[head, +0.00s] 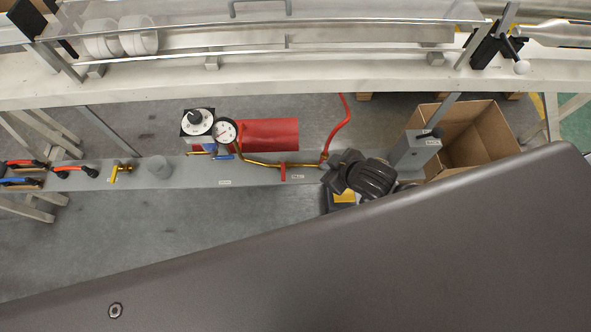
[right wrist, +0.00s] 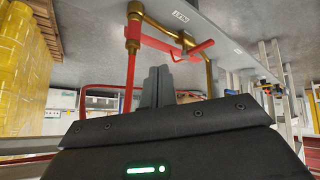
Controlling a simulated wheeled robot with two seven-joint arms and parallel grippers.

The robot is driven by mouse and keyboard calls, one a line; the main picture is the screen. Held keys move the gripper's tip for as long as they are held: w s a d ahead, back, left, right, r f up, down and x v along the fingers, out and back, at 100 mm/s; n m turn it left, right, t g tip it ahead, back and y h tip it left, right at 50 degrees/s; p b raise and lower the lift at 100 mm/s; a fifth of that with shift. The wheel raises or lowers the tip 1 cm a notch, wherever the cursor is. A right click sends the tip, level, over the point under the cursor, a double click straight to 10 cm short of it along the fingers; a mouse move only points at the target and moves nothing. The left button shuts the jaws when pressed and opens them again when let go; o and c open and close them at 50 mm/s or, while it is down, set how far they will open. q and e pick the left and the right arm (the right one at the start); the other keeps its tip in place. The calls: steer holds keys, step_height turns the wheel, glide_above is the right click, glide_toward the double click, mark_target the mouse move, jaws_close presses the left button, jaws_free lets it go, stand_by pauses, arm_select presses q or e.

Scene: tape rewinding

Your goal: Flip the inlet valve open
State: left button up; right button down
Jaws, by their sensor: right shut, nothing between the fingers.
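The inlet valve has a red lever (head: 283,172) on a brass pipe (head: 262,164) along the grey beam. In the head view the lever lies crosswise to the pipe. In the right wrist view the red lever (right wrist: 200,48) sits on brass fittings beside a small label (right wrist: 181,16), too small to read surely. My right gripper (head: 331,180) is right of the lever, apart from it, near the red hose end. In the right wrist view its fingers (right wrist: 158,88) are together and empty, below the lever in the picture. My left gripper is not in view.
A pressure gauge (head: 226,131), a black-knobbed regulator (head: 198,120) and a red cylinder (head: 268,134) are left of the lever. A red hose (head: 343,122) rises behind my gripper. A grey box (head: 416,150) and an open cardboard box (head: 478,135) are to the right.

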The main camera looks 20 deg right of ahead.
mark_target(283, 169)
steer(key=w+a+n+y, duration=0.4)
steer(key=n, duration=0.1)
steer(key=d+n+g+y, duration=0.1)
steer(key=d+f+n+g, duration=0.1)
steer(key=g, duration=0.1)
steer(key=s+d+f+n+g+y, duration=0.1)
steer(key=g, duration=0.1)
steer(key=shift+d+f+y, duration=0.1)
steer(key=shift+d+y, duration=0.15)
steer(key=shift+y, duration=0.05)
steer(key=x, duration=1)
steer(key=shift+s, duration=0.2)
steer(key=shift+a, duration=0.1)
